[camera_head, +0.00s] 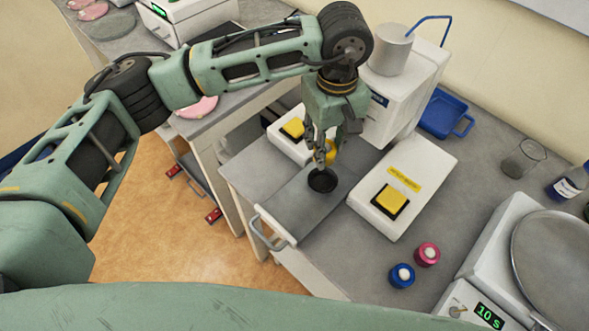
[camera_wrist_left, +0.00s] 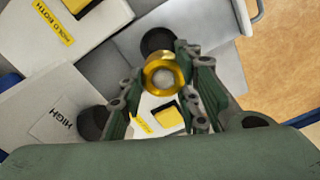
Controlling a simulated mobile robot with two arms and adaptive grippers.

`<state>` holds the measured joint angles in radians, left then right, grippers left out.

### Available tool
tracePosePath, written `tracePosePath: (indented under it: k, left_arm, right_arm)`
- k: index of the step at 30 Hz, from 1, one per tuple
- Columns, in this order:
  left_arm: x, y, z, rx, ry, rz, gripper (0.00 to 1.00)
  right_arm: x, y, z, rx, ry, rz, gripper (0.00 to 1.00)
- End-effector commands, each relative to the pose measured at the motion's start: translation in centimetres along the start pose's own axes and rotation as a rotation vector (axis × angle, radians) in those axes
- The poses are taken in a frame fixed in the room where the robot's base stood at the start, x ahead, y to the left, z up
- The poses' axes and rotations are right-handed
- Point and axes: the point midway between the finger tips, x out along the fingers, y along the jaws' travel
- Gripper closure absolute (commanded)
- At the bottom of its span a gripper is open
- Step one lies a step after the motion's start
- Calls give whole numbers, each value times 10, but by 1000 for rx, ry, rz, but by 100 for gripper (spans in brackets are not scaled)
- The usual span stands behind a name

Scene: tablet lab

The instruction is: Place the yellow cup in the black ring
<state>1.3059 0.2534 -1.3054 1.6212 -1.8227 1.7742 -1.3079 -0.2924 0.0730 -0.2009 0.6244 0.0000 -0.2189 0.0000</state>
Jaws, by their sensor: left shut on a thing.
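The yellow cup (camera_head: 331,150) is in my left gripper (camera_head: 322,158), partly hidden by the fingers. In the left wrist view the cup (camera_wrist_left: 150,71) shows as a yellow round rim with something pale inside, between the two fingers (camera_wrist_left: 163,88). The black ring (camera_head: 322,181) lies on a grey sliding tray (camera_head: 285,206) just below the gripper in the head view. In the left wrist view the ring (camera_wrist_left: 157,40) shows just beyond the cup, which looks apart from it. My right gripper is not in view.
White boxes with yellow buttons flank the tray: one on the right (camera_head: 413,168), one behind left (camera_head: 279,134). A white press-like machine (camera_head: 405,100) stands behind. Blue (camera_head: 402,275) and pink (camera_head: 427,254) cups stand front right, near a scale (camera_head: 555,255). The tray has a front handle (camera_head: 265,236).

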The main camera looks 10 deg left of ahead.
Motion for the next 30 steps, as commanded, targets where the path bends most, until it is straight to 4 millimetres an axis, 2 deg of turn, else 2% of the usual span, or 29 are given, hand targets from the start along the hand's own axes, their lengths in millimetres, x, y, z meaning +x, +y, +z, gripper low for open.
tracePosePath:
  k: [5, 9, 14, 21, 30]
  left_arm:
    - [26, 2, 3, -4, -5, -5, 98]
    - [49, 2, 2, -4, -3, -4, 98]
    - [62, 2, 2, -3, -2, -3, 98]
    - [92, 2, 2, -3, -3, -3, 98]
    - [99, 2, 1, -3, 0, 0, 98]
  right_arm:
    - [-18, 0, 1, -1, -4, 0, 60]
    - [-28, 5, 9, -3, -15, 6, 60]
    - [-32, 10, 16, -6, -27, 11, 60]
    - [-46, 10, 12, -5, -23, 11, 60]
    - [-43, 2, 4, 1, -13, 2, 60]
